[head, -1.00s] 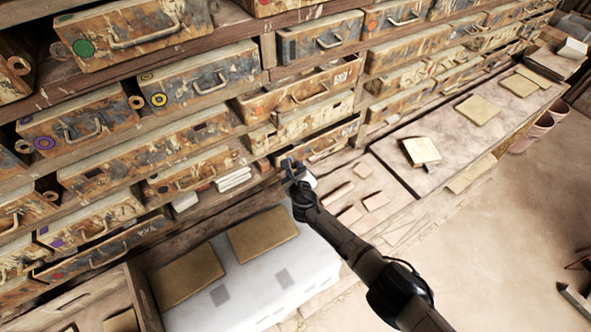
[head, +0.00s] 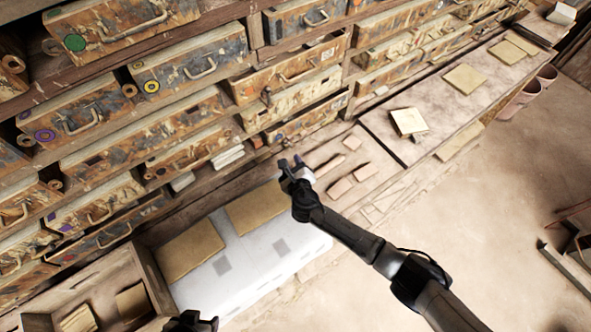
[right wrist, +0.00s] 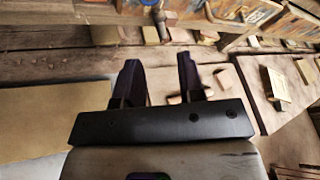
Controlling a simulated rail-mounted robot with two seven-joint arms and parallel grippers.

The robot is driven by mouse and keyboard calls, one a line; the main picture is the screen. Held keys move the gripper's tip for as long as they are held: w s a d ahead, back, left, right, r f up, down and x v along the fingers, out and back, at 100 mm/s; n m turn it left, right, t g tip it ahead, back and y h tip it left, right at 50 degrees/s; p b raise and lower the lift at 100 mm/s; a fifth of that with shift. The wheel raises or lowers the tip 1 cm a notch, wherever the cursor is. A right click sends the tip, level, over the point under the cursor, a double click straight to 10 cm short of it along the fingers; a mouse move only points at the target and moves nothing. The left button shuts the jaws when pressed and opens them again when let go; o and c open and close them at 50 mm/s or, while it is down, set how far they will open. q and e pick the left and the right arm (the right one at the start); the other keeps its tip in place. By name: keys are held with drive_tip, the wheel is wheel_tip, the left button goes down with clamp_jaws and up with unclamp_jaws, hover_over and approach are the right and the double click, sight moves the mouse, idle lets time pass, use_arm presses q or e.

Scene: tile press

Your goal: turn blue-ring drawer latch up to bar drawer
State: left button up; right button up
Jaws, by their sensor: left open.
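At the top edge of the right wrist view a blue ring (right wrist: 149,3) is partly cut off on a drawer front. A small brownish latch peg (right wrist: 160,22) shows just below it, seemingly pointing down. In the head view the lowest middle drawer (head: 310,121) seems to be this one; its ring is too small to read clearly. My right gripper (head: 291,162) is open and empty, below and in front of that drawer, apart from the latch. Its two fingers also show spread in the right wrist view (right wrist: 158,65). My left gripper (head: 194,319) is partly in view at the bottom edge.
Tan tiles (head: 190,248) lie on a white block (head: 265,262) beside my right gripper. A wooden box (head: 150,284) holding tiles stands at lower left. Other ringed drawers, such as the yellow-ring one (head: 195,67), fill the rack. Small bricks (head: 340,187) lie on the bench.

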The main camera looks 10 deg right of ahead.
use_arm(q)
drive_tip(key=shift+d+r, duration=0.2)
drive_tip(key=shift+r, duration=0.15)
use_arm(e)
drive_tip(key=shift+v, duration=2.1)
